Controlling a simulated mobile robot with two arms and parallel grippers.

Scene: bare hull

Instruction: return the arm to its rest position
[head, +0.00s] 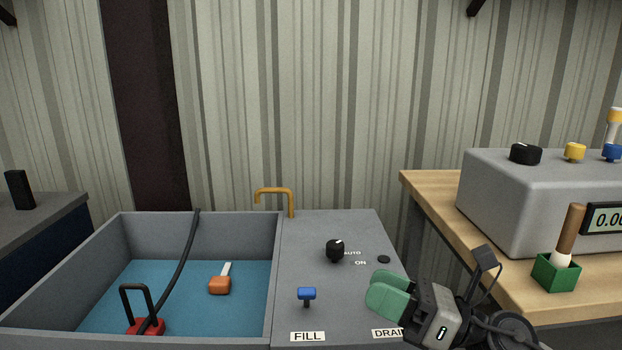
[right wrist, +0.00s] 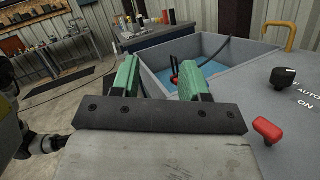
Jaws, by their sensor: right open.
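My right gripper (head: 386,291) hovers over the right side of the grey control panel (head: 310,230), near the partly covered DRAIN label. Its green fingers stand apart with nothing between them, as the right wrist view (right wrist: 162,80) also shows. A red handle (right wrist: 268,130) on the panel lies to the right of the fingers in the wrist view, apart from them; in the head view I cannot see it. The panel also has a blue FILL handle (head: 307,294) and a black knob (head: 335,250) beside AUTO and ON. My left gripper is not in view.
The grey basin (head: 58,285) holds blue water, an orange object (head: 220,285), a red object with a black handle (head: 146,326) and a black hose (head: 182,255). At right, a wooden bench (head: 430,197) carries a grey instrument box (head: 505,205) and a green holder (head: 556,273).

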